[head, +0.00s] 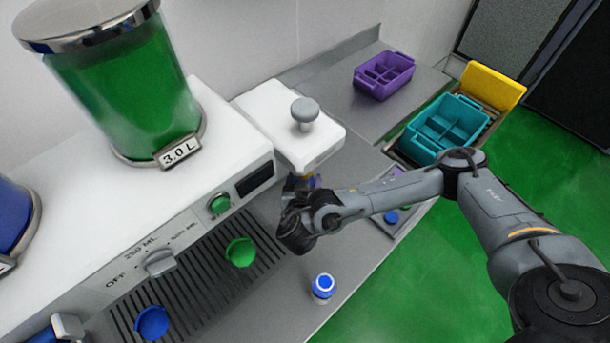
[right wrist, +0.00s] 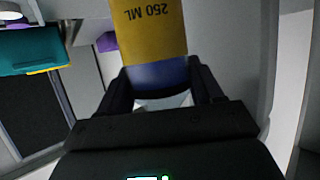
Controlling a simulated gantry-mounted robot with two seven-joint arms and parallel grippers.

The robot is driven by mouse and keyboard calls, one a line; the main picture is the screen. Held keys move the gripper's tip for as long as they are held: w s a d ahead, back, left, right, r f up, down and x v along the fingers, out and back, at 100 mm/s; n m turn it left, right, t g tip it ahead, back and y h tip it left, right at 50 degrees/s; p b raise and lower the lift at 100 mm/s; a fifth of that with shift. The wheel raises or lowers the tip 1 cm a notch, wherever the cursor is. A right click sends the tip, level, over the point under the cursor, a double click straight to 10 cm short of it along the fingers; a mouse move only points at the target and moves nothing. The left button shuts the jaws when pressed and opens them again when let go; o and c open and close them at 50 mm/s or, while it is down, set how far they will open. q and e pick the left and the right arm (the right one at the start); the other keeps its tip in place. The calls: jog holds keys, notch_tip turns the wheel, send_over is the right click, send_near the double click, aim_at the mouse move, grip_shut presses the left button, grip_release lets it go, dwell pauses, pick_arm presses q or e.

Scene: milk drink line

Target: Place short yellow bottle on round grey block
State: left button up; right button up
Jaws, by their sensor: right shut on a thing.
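The short yellow bottle (right wrist: 150,30) is marked 250 ML and has a blue end. My right gripper (right wrist: 158,92) is shut on it around the blue end, in the right wrist view. In the head view my right gripper (head: 300,192) is in front of the white block at the machine's right end, and only a small blue and yellow part of the bottle (head: 312,179) shows. The round grey block (head: 304,111) stands on top of that white block, behind and above the gripper, apart from the bottle. Its top is bare. My left gripper is not in view.
A blue-capped bottle (head: 323,287) stands on the counter near the front edge. Green (head: 240,252) and blue (head: 152,322) round pieces are at the drip grille. A green dispenser (head: 125,90) stands on the machine. Purple (head: 384,75) and teal (head: 450,127) crates are at the back right.

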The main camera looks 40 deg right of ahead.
jog(key=shift+w+d+r, duration=0.15)
jog(key=shift+w+d, duration=0.9)
jog(key=shift+s+a+f, duration=0.1)
jog(key=shift+a+f, duration=0.05)
jog(key=shift+f, duration=0.7)
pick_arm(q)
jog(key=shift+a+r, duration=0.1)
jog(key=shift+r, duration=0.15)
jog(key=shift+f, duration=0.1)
pick_arm(e)
jog(key=shift+f, duration=0.1)
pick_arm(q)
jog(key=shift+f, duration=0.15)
pick_arm(e)
jog(key=shift+f, duration=0.1)
jog(key=o, duration=1.2)
jog(key=shift+o, duration=0.2)
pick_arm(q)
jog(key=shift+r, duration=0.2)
